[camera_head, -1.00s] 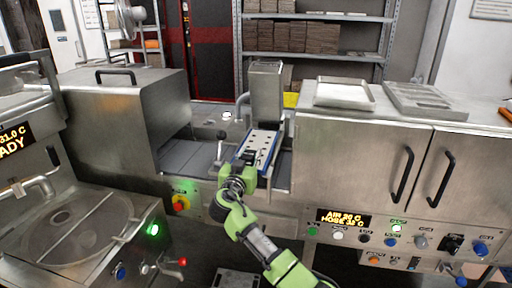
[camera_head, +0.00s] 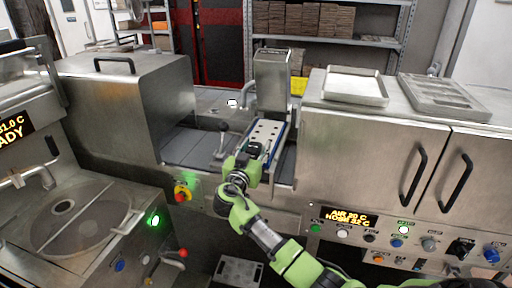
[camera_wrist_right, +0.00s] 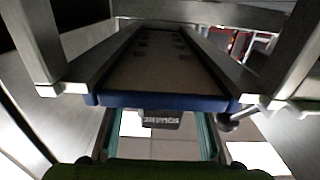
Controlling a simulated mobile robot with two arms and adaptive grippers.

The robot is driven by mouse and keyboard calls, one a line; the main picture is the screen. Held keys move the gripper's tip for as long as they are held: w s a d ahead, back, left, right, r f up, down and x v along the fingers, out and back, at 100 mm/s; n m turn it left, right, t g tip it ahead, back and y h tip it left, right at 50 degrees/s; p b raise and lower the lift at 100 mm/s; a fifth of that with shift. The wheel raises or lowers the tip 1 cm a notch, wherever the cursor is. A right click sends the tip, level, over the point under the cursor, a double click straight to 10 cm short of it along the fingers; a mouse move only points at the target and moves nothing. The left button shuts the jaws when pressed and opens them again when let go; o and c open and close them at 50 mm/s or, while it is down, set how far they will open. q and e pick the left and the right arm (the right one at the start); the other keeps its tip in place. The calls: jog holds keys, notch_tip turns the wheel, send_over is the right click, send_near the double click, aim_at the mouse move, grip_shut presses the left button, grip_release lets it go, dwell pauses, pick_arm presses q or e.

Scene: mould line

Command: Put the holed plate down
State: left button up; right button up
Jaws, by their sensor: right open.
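The holed plate (camera_head: 268,131) is pale with dark holes and a blue edge. In the head view it lies on the slide below the upright steel box, at the end of the grey bed. In the right wrist view its blue edge (camera_wrist_right: 160,101) and brownish face lie between two metal rails. My right gripper (camera_head: 255,149) is at the plate's near end in the head view. In the right wrist view the gripper (camera_wrist_right: 160,128) is open, its fingers apart just short of the blue edge; I cannot tell whether they touch it. My left gripper is not in view.
A steel box (camera_head: 273,82) stands behind the plate, and a lever (camera_head: 221,141) stands to its left. A steel cabinet (camera_head: 365,150) bounds the right, with two trays on top. A machine with a round lid (camera_head: 75,215) is at lower left.

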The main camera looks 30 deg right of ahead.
aim_at(252, 155)
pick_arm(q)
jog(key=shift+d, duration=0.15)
pick_arm(e)
jog(key=shift+r, duration=0.15)
jog(key=shift+s+a, duration=0.1)
jog(key=shift+a, duration=0.1)
jog(key=v, duration=0.1)
jog(key=b+v, duration=0.2)
jog(key=shift+s+a+f, duration=0.25)
jog(key=shift+a+f, duration=0.1)
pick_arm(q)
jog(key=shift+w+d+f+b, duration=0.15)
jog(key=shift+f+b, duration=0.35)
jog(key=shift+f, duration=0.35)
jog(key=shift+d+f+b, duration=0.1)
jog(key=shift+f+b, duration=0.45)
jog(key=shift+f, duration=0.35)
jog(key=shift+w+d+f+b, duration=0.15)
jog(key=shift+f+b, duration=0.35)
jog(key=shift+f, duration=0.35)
pick_arm(e)
jog(key=v, duration=0.7)
jog(key=shift+s+a+r, duration=0.25)
jog(key=shift+s+r, duration=0.05)
jog(key=shift+s, duration=0.05)
